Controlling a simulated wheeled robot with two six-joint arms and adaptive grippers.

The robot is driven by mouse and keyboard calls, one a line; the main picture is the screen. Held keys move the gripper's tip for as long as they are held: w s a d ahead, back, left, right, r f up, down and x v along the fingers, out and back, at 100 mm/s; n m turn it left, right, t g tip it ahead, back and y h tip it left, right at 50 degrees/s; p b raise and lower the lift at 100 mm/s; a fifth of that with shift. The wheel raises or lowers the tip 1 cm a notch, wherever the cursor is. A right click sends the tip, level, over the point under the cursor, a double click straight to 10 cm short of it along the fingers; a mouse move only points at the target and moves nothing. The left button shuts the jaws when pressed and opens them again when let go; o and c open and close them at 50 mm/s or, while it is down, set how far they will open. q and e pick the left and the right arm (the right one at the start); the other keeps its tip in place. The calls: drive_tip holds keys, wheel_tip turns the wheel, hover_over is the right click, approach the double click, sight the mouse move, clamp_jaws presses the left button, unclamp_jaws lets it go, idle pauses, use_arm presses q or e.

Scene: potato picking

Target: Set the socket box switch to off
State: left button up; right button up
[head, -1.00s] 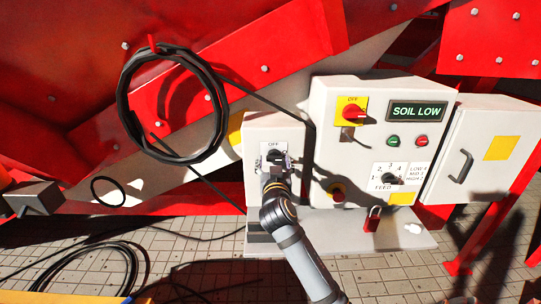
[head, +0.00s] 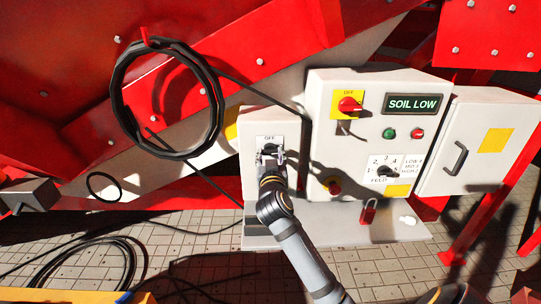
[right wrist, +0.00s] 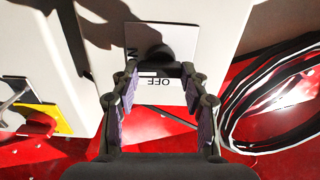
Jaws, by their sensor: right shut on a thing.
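The socket box (head: 256,175) is a pale box left of the larger control box. Its switch is a dark rotary knob (head: 269,148) on a white plate, with an OFF label above it in the head view. My right gripper (head: 271,157) reaches up from below and is shut on this knob. In the right wrist view the fingers (right wrist: 163,95) stand either side of the plate's OFF label, with the dark knob (right wrist: 155,52) beyond and part of an ON label beside it. The knob's exact pointing direction is hidden. My left gripper is not in view.
The control box (head: 328,110) with a SOIL LOW display (head: 411,104), a red-and-yellow switch (head: 348,105) and buttons stands close on the right. A red padlock (head: 369,212) is on the ledge. A black hose coil (head: 117,105) hangs at left.

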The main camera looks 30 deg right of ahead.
drive_tip(key=shift+r, duration=0.1)
drive_tip(key=shift+n+p, duration=0.5)
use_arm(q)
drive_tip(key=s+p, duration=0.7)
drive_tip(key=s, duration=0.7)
use_arm(e)
drive_tip(key=n, duration=0.9)
drive_tip(key=shift+w+a, duration=0.1)
drive_tip(key=shift+n, duration=0.4)
drive_tip(key=n+p, duration=0.2)
drive_tip(key=shift+n, duration=0.3)
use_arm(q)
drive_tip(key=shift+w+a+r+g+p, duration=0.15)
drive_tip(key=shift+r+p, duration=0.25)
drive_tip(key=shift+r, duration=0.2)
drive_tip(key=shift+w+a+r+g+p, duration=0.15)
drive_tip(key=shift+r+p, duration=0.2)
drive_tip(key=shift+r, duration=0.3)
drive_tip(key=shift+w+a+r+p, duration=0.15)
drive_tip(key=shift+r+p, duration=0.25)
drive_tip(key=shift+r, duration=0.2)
use_arm(e)
drive_tip(key=shift+f+n, duration=0.2)
drive_tip(key=shift+n, duration=1.7)
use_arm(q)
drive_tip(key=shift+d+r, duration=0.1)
use_arm(e)
drive_tip(key=shift+f, duration=0.1)
